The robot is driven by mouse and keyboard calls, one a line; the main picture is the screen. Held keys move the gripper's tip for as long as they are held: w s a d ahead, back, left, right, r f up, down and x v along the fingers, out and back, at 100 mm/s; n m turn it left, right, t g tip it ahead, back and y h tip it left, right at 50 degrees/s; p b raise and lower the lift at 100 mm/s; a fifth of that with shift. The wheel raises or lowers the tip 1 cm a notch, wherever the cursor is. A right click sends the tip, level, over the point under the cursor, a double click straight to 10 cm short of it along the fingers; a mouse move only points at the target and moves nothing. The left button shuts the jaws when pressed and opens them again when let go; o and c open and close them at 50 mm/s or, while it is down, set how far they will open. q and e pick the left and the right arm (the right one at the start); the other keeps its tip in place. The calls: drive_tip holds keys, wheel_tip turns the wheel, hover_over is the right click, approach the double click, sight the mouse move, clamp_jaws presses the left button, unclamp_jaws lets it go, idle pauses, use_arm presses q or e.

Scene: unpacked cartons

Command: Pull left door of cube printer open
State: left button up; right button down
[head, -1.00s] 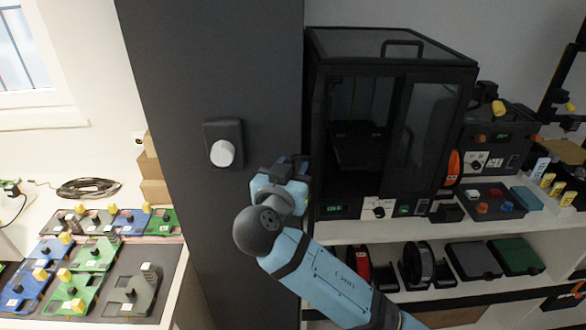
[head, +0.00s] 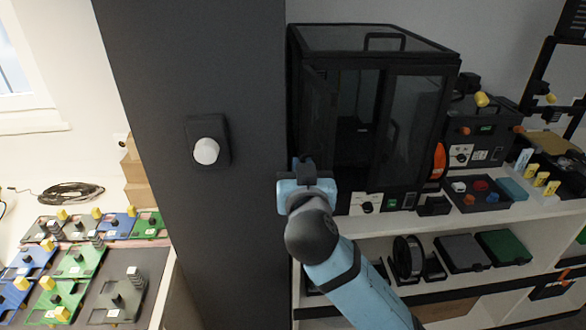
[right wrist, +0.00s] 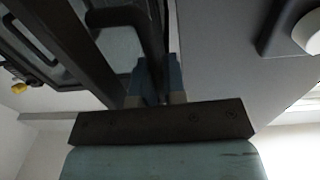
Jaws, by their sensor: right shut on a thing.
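The cube printer (head: 418,58) is a black box with glass doors, standing on the white shelf in the head view. Its right door (head: 418,120) looks shut. Its left door (head: 316,105) stands swung out at an angle at the printer's left side, and the dark interior shows beside it. My right gripper (head: 306,163) is at the front lower left of the printer, shut on the left door's dark handle. In the right wrist view the handle (right wrist: 152,35) runs between the fingers (right wrist: 160,84). The grip itself is partly hidden. My left gripper is out of view.
A dark panel (head: 240,240) with a round white knob (head: 206,151) stands close left of my right gripper. Right of the printer are a small black device (head: 485,130) and a tray of coloured parts (head: 490,197). Spools and flat cases (head: 465,253) fill the lower shelf.

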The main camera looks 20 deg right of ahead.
drive_tip(key=c, duration=1.2)
unclamp_jaws()
drive_tip(key=b+v, duration=0.1)
drive_tip(key=v, duration=0.6)
drive_tip(key=shift+s+a, duration=0.15)
